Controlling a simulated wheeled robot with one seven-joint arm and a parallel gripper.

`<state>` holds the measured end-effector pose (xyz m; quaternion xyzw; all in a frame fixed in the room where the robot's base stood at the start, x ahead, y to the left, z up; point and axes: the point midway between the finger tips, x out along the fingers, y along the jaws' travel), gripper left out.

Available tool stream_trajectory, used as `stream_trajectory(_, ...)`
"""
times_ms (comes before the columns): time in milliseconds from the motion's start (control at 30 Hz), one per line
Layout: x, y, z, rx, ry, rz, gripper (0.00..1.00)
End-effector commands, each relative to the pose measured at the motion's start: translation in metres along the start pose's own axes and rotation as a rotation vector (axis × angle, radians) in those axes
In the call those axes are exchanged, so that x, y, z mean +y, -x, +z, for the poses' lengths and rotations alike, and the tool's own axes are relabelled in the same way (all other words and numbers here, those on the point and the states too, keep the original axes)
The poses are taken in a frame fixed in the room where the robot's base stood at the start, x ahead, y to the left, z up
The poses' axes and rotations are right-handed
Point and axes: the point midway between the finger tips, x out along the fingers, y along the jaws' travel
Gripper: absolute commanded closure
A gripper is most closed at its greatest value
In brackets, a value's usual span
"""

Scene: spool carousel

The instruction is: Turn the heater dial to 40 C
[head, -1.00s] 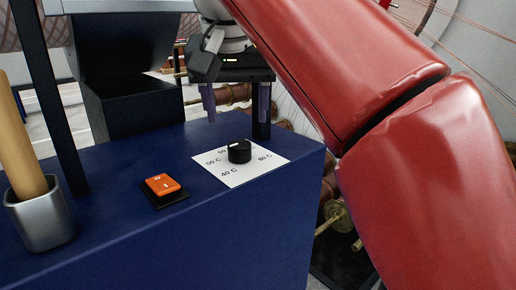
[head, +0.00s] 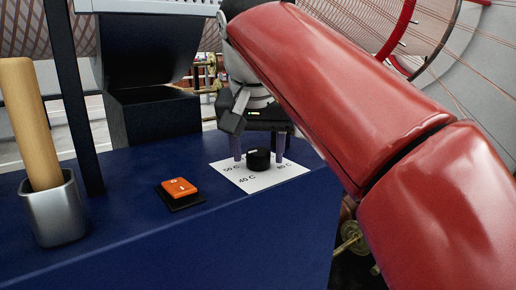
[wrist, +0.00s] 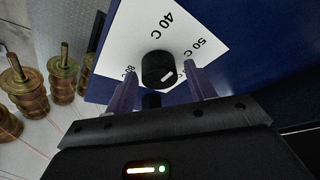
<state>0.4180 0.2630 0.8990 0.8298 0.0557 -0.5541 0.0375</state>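The mark points away from 40 C in the wrist view, where the dial (wrist: 158,69) also shows. My gripper (head: 259,159) points down with its two purple fingers apart, one on each side of the dial. In the wrist view my gripper (wrist: 160,85) is open, and I cannot tell that either finger touches the dial.
An orange rocker switch (head: 178,187) sits left of the card on the blue housing (head: 150,240). A metal cup (head: 55,210) with a wooden handle (head: 30,115) and a black post (head: 78,100) stand further left. Copper spools (wrist: 22,88) lie beyond the housing's edge.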

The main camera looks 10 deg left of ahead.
Motion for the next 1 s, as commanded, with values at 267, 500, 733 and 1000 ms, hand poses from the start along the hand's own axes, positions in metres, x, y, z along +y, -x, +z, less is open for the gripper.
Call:
stream_trajectory(267, 0.0, 0.0001, -0.0001, 0.0, 0.0, 0.0, 0.83)
stream_trajectory(500, 0.0006, 0.0007, -0.0004, 0.0, 0.016, -0.008, 0.85)
stream_trajectory(733, 0.0019, 0.0019, -0.0015, 0.0, 0.11, -0.047, 0.85)
stream_trajectory(1000, 0.0031, 0.0023, -0.0018, -0.001, 0.287, -0.12, 0.85)
